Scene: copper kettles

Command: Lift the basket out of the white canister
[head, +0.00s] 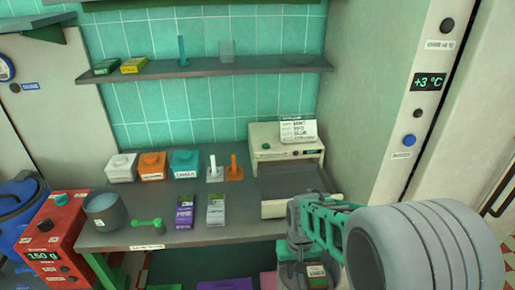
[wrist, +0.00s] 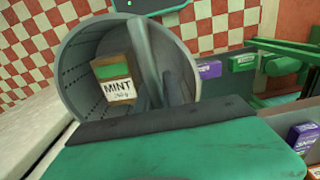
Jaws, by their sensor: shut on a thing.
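A grey, round, open basket (wrist: 80,68) with small holes in its wall fills the upper left of the wrist view, tilted with its mouth toward the camera. A box marked MINT (wrist: 115,80) shows inside its mouth. A grey bar crosses the mouth and runs down to the dark pad of my gripper (wrist: 155,118). My gripper is shut on the basket, its jaw edge hiding the grip itself. In the head view my gripper (head: 298,222) is at the counter's front right edge.
Orange (head: 153,167) and teal (head: 185,164) lidded containers stand beside the white one. A beige machine (head: 286,145) is at the back right of the counter. A grey-blue pot (head: 105,212) and a red scale (head: 52,236) are at the left. A tall pale cabinet (head: 365,90) borders the right.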

